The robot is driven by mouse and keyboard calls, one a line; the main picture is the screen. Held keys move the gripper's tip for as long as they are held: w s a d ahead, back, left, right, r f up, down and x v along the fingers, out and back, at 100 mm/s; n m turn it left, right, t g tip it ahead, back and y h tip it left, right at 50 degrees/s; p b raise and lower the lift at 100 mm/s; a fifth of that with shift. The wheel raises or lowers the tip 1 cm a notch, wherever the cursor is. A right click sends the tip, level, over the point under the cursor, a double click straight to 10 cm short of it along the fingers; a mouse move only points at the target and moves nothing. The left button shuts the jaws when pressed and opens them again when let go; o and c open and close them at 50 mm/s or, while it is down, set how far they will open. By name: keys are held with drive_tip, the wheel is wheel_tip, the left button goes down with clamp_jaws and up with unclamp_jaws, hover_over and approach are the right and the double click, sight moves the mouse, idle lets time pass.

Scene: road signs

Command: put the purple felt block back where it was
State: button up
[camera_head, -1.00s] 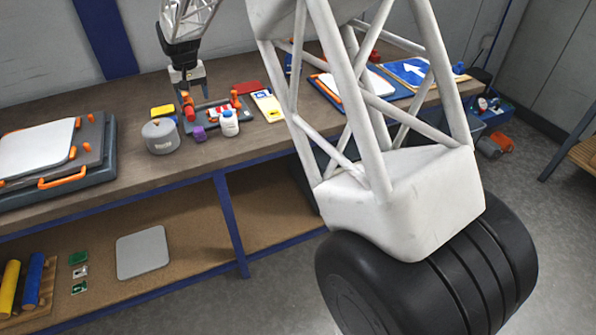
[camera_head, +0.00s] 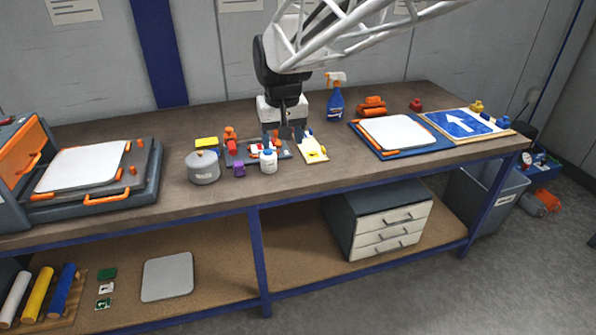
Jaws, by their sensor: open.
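The purple felt block (camera_head: 239,170) is small and sits at the front edge of a dark tray (camera_head: 238,158) on the workbench. It stands just left of a white bottle with a blue cap (camera_head: 268,161). My gripper (camera_head: 291,135) points down over the right part of the tray, behind and to the right of the bottle. It is open, and I see nothing held between its fingers. It is apart from the purple block. Its fingers are dark and small, so their exact height above the tray is unclear.
A grey pot (camera_head: 203,168) stands left of the block, with a yellow block (camera_head: 206,142) behind it. Orange-red pieces (camera_head: 230,136) are on the tray. A yellow-and-white card (camera_head: 313,150) lies right of it. Bare bench (camera_head: 330,178) lies in front.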

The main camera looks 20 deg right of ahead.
drive_tip(key=s+d+f, duration=0.1)
drive_tip(key=s, duration=1.1)
drive_tip(key=s+d+f+t, duration=0.1)
drive_tip(key=s+d+f, duration=0.1)
drive_tip(key=s, duration=1.1)
drive_tip(key=shift+s+d+f, duration=0.25)
drive_tip(key=shift+f, duration=0.05)
